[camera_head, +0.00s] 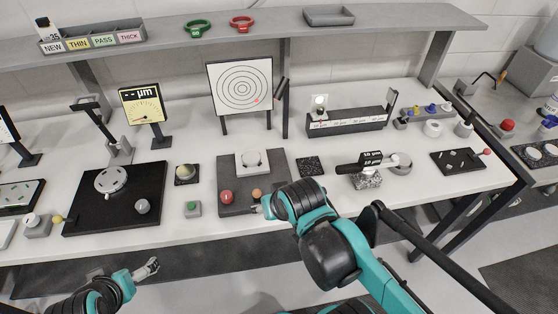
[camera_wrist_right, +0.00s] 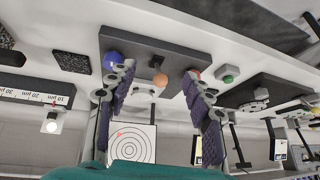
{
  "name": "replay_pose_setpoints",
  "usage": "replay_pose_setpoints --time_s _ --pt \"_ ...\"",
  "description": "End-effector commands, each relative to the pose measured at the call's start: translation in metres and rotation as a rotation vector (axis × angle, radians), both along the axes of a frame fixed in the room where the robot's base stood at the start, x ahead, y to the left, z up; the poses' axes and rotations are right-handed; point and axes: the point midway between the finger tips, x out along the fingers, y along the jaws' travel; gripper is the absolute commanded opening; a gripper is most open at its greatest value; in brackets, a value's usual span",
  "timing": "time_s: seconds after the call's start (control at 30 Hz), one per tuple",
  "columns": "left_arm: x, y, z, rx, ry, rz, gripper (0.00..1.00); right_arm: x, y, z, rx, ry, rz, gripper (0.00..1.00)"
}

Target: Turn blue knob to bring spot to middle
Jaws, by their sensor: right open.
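A dark grey plate (camera_head: 238,209) carries a white block with a round part (camera_head: 252,160), a red knob (camera_head: 226,197) and an orange knob (camera_head: 257,193). My right gripper (camera_head: 266,207) is open over the plate's front right part and hides the blue knob in the head view. In the right wrist view the blue knob (camera_wrist_right: 112,60) is beside one fingertip; contact is unclear. The orange knob (camera_wrist_right: 160,80) shows between the open fingers. A target screen (camera_head: 225,78) has a red spot (camera_head: 257,100) right of and below its centre. My left gripper (camera_head: 147,268) is low, apart from the table.
A green button box (camera_head: 192,208) stands left of the plate. A speckled dark square (camera_head: 309,166) lies to its right. A black plate (camera_head: 85,215) with a disc is further left. A shelf (camera_head: 270,24) runs above the back of the table.

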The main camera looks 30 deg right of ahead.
Motion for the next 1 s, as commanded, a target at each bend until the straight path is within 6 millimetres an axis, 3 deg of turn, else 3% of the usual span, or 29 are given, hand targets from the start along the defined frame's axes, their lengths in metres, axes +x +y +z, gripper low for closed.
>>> replay_pose_setpoints --time_s 0.03,0.2,0.4,0.53,0.7,0.87,1.0 --pt "0.0 0.0 0.011 0.0 0.0 0.0 0.97 0.01 -0.006 0.012 0.046 0.032 -0.093 0.51" --pt "0.0 0.0 0.034 0.0 0.0 0.0 0.97 0.04 -0.032 0.026 0.243 0.18 -0.548 0.51" --pt "0.0 0.0 0.059 0.0 0.0 0.0 0.97 0.071 -0.066 0.022 0.405 0.323 -1.118 0.51" --pt "0.0 0.0 0.069 0.0 0.0 0.0 0.97 0.084 -0.084 0.013 0.455 0.375 -1.41 0.51" --pt "0.0 0.0 0.074 0.0 0.0 0.0 0.97 0.091 -0.096 0.003 0.478 0.402 -1.61 0.51" --pt "0.0 0.0 0.069 0.0 0.0 0.0 0.97 0.091 -0.097 -0.013 0.481 0.406 -1.646 0.51" --pt "0.0 0.0 0.061 0.0 0.0 0.0 0.97 0.091 -0.097 -0.037 0.481 0.406 -1.644 0.51"
